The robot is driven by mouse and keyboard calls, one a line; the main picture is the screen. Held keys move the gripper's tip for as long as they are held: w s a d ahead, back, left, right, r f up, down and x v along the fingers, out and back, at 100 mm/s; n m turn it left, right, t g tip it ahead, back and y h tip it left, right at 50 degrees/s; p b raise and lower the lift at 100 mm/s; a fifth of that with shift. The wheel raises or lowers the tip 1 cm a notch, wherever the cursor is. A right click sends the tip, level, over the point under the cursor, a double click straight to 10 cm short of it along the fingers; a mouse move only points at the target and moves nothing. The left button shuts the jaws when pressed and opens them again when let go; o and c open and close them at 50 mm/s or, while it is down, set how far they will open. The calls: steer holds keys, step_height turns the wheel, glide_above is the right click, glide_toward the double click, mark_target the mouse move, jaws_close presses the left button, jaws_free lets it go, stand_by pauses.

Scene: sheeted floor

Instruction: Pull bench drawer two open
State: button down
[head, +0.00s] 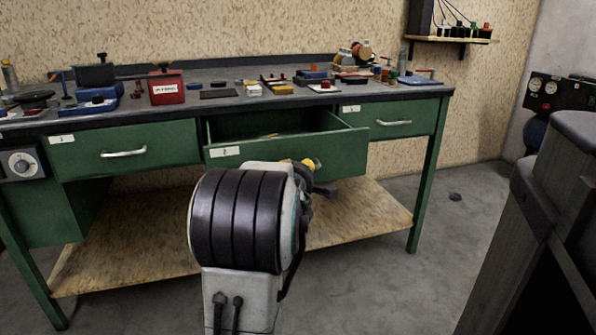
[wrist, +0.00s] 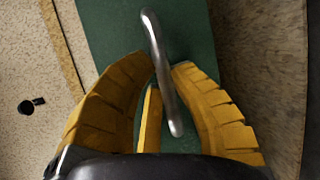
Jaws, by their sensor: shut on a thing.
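Bench drawer two (head: 240,154) is the middle green drawer of the bench, with a white label reading 2. It stands pulled out, its open top showing between the other drawers. In the wrist view its green front (wrist: 104,30) and metal bar handle (wrist: 158,50) show. My gripper (wrist: 157,85) has its yellow fingers on both sides of the handle and is shut on it. In the head view my arm hides the handle and most of my gripper; only a bit of yellow (head: 312,163) shows at the drawer front.
Drawer one (head: 125,152) on the left and drawer three (head: 402,121) on the right are shut. The bench top holds many tools and boxes, including a red box (head: 166,88). A wooden lower shelf (head: 370,220) lies below. A dark object (head: 545,220) stands close at right.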

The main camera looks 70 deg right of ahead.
steer(key=shift+f, duration=0.1)
steer(key=c, duration=1.1)
jaws_free()
steer(key=shift+v, duration=6.05)
steer(key=shift+s+d, duration=0.1)
